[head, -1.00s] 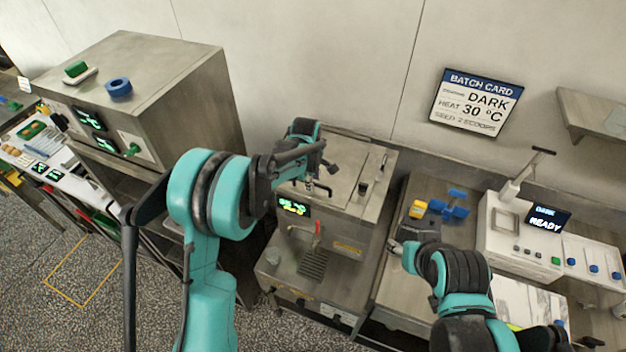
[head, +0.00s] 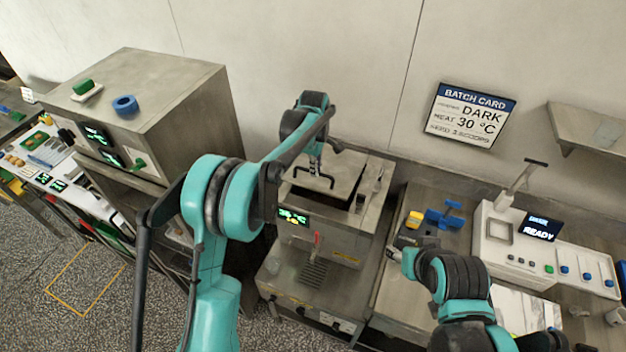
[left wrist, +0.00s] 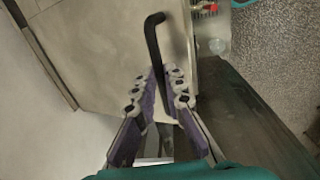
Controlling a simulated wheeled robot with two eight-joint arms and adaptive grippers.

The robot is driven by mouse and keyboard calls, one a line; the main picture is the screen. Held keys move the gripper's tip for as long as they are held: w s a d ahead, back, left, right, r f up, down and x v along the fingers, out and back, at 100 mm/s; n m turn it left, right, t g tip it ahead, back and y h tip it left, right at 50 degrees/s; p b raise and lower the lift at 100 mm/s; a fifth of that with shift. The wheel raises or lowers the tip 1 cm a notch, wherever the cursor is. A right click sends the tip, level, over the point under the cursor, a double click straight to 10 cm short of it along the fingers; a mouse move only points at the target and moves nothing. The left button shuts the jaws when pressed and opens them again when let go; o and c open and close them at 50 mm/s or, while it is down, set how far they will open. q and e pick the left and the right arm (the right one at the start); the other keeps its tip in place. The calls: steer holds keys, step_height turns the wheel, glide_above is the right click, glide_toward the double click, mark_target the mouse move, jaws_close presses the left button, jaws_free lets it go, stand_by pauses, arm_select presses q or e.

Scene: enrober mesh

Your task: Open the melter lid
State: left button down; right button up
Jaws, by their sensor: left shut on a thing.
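The melter (head: 340,240) is a steel box with a small lit display on its front, standing in the middle of the head view. Its flat steel lid (head: 343,172) is raised a little and tilted, with a dark gap along its right side. My left gripper (head: 316,168) is at the lid's black bar handle (head: 322,183) and shut on it. In the left wrist view the handle (left wrist: 154,38) runs between the two fingers (left wrist: 158,88). My right gripper (head: 394,253) is low over the bench to the right of the melter; its jaws are too small to read.
A tall steel cabinet (head: 190,100) stands left of the melter. A red-handled tap (head: 317,240) is on the melter's front. Blue and yellow items lie on the right bench (head: 400,290), beside a white machine (head: 500,260) reading READY. The wall is close behind.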

arm_select(q)
steer(key=w+d+r+p, duration=0.2)
steer(key=w+r+p, duration=0.1)
steer(key=w+r, duration=0.3)
steer(key=shift+r+p, duration=0.4)
steer(key=shift+r, duration=0.8)
steer(key=c, duration=1.7)
jaws_free()
steer(key=shift+f, duration=0.1)
steer(key=shift+o, duration=0.6)
steer(key=shift+w+d+f, duration=0.15)
steer(key=shift+w+f, duration=0.05)
steer(key=shift+w, duration=0.25)
steer(key=shift+s+r, duration=0.1)
steer(key=shift+s, duration=0.05)
